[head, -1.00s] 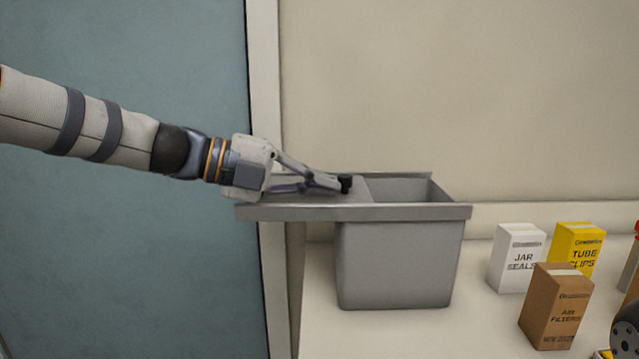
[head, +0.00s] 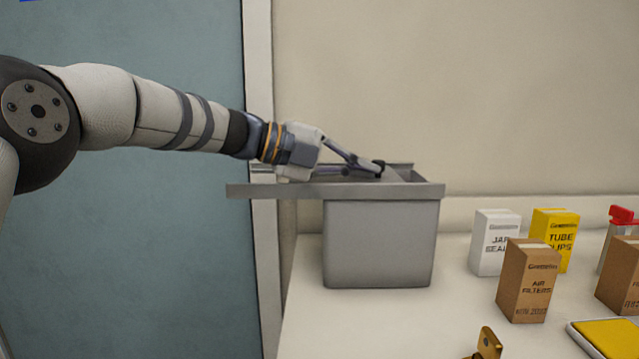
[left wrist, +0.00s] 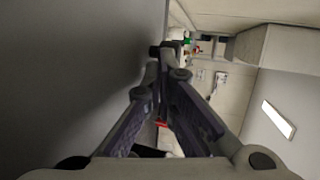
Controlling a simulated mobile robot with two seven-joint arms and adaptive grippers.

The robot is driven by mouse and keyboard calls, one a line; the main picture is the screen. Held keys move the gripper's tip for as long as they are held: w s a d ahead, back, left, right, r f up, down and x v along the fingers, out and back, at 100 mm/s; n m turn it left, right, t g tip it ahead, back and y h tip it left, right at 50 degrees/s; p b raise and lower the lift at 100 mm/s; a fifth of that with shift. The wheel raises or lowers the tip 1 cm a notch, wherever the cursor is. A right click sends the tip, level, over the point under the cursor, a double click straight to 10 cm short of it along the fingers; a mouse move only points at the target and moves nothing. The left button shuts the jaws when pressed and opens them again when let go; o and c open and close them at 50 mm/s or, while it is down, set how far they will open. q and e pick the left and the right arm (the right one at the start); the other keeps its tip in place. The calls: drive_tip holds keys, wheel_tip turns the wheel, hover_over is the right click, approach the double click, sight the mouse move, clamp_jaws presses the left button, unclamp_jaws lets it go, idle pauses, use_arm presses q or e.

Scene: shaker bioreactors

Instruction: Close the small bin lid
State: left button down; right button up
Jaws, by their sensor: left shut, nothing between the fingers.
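The small grey bin (head: 378,245) stands on the white bench in the head view. Its lid (head: 345,178) is a flat grey panel lying along the rim, and only a narrow dark gap (head: 411,176) shows at the right end. My left gripper (head: 379,168) is shut and empty. Its fingertips are at the lid's top near the right edge, and they seem to touch it. In the left wrist view the shut fingers (left wrist: 172,52) point away from the camera; the bin cannot be made out for sure there.
To the right stand a white jar seals box (head: 494,243), a yellow tube clips box (head: 555,238) and a brown air filters box (head: 527,281). A wall (head: 450,90) rises behind the bin. Bare bench lies in front of the bin.

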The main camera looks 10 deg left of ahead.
sight(393, 181)
use_arm(q)
drive_tip(key=d, duration=0.5)
drive_tip(key=shift+w+d+r, duration=0.2)
drive_tip(key=shift+d, duration=0.15)
drive_tip(key=shift+w+a, duration=0.1)
drive_tip(key=shift+w, duration=0.2)
use_arm(e)
drive_tip(key=shift+s+d+f, duration=0.15)
drive_tip(key=shift+s+d, duration=0.2)
drive_tip(key=shift+s, duration=0.05)
use_arm(q)
drive_tip(key=shift+s, duration=0.1)
drive_tip(key=shift+s, duration=0.1)
